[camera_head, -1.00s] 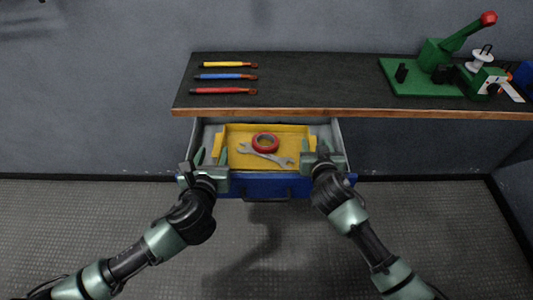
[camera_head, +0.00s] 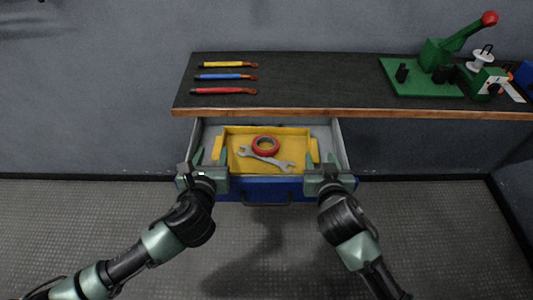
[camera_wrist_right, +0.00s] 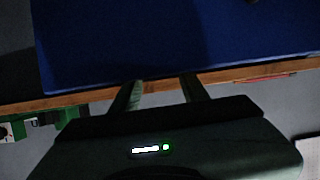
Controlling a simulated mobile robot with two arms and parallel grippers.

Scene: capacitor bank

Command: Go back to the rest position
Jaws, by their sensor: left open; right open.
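My left gripper (camera_head: 208,160) is open at the left front of the open drawer (camera_head: 264,189), with its fingers pointing up beside the yellow tray's left side. My right gripper (camera_head: 323,161) is open and empty at the drawer's right front corner, just right of the tray. The yellow tray (camera_head: 236,134) sits inside the drawer and holds a red ring-shaped roll (camera_head: 265,145) and a grey wrench (camera_head: 268,160). Neither gripper holds anything.
The dark workbench (camera_head: 310,85) is above and behind the drawer. Yellow (camera_head: 225,65), blue (camera_head: 222,77) and red (camera_head: 220,91) tools lie on its left. A green lever press (camera_head: 440,60) stands at its right. Open floor lies in front.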

